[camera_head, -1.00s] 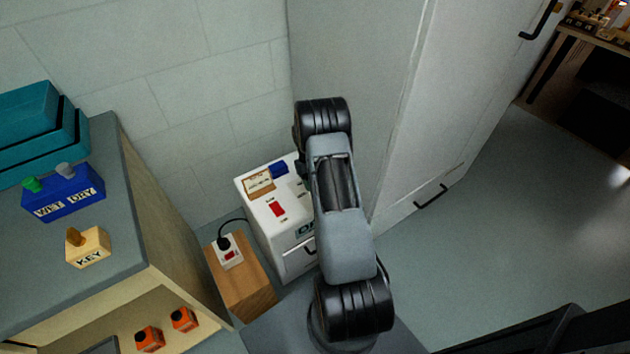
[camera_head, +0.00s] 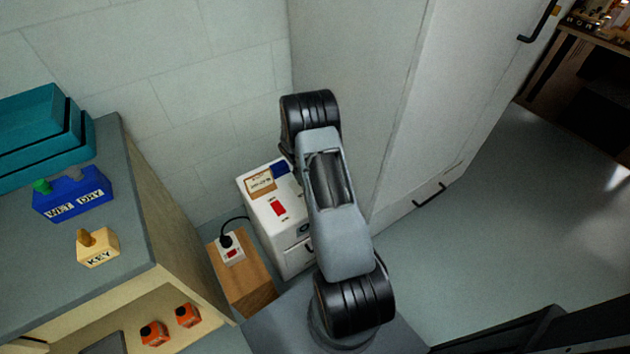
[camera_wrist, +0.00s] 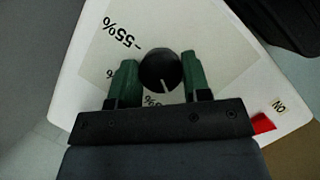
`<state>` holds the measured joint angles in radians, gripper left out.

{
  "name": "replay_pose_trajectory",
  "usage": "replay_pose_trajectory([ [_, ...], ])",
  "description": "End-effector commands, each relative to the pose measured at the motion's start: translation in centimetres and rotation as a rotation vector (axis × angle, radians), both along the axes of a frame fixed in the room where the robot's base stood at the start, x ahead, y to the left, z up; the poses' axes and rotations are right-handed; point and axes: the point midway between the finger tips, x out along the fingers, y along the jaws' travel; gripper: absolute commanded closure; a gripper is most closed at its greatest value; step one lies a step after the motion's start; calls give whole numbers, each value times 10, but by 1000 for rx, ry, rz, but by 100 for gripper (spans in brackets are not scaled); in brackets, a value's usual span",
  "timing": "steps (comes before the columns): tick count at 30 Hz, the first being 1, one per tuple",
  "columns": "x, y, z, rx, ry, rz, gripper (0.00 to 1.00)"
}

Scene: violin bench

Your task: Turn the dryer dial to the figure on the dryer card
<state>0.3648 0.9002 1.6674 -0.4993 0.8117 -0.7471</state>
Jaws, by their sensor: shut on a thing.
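The dryer (camera_head: 290,258) is a white box with a drawer-like front, standing against the wall in the head view. The dryer card (camera_head: 260,182) stands on its top; its print is too small to read. In the wrist view the black round dial (camera_wrist: 160,70) has a white pointer line aimed toward my gripper's base. My gripper (camera_wrist: 160,76) is shut on the dial, a green finger on each side. The printed scale (camera_wrist: 205,40) shows "55%" at upper left; other figures are partly hidden by my fingers. In the head view my arm hides the dial.
A wooden block (camera_head: 243,285) with a plugged socket stands left of the dryer. The bench (camera_head: 125,215) holds a WET/DRY holder (camera_head: 75,195) and a KEY block (camera_head: 98,249). A white cabinet is at right.

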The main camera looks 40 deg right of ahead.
Motion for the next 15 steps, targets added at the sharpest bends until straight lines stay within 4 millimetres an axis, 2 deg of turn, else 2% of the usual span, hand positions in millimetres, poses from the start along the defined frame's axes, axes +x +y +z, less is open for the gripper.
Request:
replay_pose_trajectory([
  [15,-2,0,1,1,2,409,80],
])
